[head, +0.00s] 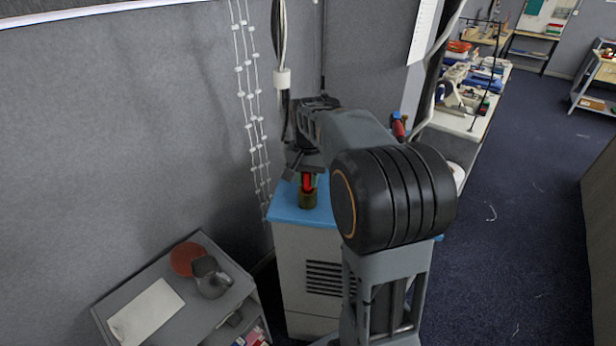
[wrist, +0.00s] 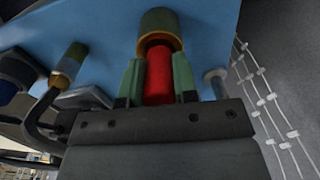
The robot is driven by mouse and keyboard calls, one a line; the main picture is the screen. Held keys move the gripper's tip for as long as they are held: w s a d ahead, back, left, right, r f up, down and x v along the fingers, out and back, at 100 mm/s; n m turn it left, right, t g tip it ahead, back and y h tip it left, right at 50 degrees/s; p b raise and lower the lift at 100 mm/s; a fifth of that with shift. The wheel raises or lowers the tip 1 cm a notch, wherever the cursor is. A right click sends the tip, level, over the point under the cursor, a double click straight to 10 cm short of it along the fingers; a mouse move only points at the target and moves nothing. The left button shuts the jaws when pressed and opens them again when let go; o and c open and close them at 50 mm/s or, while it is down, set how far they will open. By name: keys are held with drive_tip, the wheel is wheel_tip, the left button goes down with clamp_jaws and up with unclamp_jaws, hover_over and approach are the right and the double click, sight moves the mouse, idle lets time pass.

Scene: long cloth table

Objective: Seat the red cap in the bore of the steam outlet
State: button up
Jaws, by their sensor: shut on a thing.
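The red cap (head: 308,182) is a small red cylinder held in my gripper (head: 307,176). In the wrist view the red cap (wrist: 159,78) sits between the two green fingers, which are shut on its sides. The steam outlet (head: 308,200) is a short olive-brass cylinder on the blue top, directly below the cap. In the wrist view the outlet (wrist: 159,22) shows its round rim facing the cap's far end. The cap's end is lined up with the bore and overlaps its mouth in the picture. I cannot tell how deep it sits, if inside at all.
The outlet stands on a blue-topped cabinet (head: 285,213). A second brass fitting with a bent dark pipe (wrist: 70,66) and a pale metal peg (wrist: 216,82) flank it. A grey wall panel is close behind. A low grey stand (head: 195,317) is at the left.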

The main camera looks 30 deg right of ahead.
drive_tip(key=shift+f+b, duration=0.45)
drive_tip(key=shift+f, duration=0.3)
drive_tip(key=o, duration=1)
drive_tip(key=shift+o, duration=0.2)
drive_tip(key=shift+r, duration=0.1)
wheel_tip(320, 180, up, 14)
drive_tip(key=shift+f, duration=0.15)
